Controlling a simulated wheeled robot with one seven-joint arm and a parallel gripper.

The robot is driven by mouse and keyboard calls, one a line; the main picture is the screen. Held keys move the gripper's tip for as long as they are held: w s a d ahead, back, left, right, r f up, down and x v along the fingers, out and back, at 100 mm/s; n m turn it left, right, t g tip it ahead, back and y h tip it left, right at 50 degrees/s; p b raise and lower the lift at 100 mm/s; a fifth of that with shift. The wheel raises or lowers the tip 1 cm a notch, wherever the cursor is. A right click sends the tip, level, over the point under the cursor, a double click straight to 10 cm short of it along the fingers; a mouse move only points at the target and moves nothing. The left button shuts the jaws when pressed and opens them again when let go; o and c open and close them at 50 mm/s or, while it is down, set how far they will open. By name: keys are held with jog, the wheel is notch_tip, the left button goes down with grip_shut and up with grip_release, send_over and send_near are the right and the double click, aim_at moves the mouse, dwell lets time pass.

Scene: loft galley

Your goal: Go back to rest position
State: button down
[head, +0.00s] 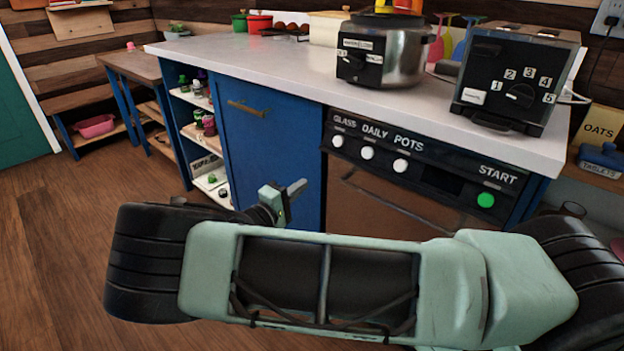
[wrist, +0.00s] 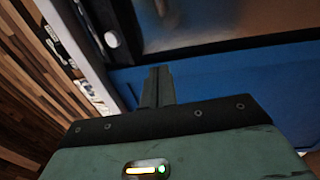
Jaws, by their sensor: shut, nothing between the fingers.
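My gripper (head: 298,187) is in front of the blue cabinet door, to the left of the dishwasher, in the head view. Its fingers point right and slightly up, and they are shut with nothing held. In the wrist view my gripper (wrist: 158,70) shows its fingers together at the middle, with blue cabinet surface behind. I cannot tell how close the fingertips are to the cabinet front. My arm's pale green link crosses the lower part of the head view and hides the floor behind it.
The dishwasher (head: 400,190) has a panel with knobs and a green start button. A slow cooker (head: 400,52) and black toaster (head: 515,80) stand on the white counter (head: 270,62). Open shelves (head: 200,130) are left of the blue door (head: 265,150). Wooden floor (head: 50,240) at left is clear.

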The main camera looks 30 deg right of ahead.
jog(key=s+a+f+m+g+y, duration=0.15)
jog(key=s+a+g+y, duration=0.25)
jog(key=s+g+y, duration=0.7)
jog(key=s+a+r+n+t+y, duration=0.2)
jog(key=s+a+r+n+y, duration=0.15)
jog(key=s+a+r, duration=0.55)
jog(key=s+a+r+n+t+y, duration=0.2)
jog(key=s+r+y, duration=0.3)
jog(key=s, duration=0.9)
notch_tip(320, 180, up, 19)
jog(key=p, duration=1.8)
jog(key=shift+h, duration=0.45)
jog(key=shift+a+r, duration=0.1)
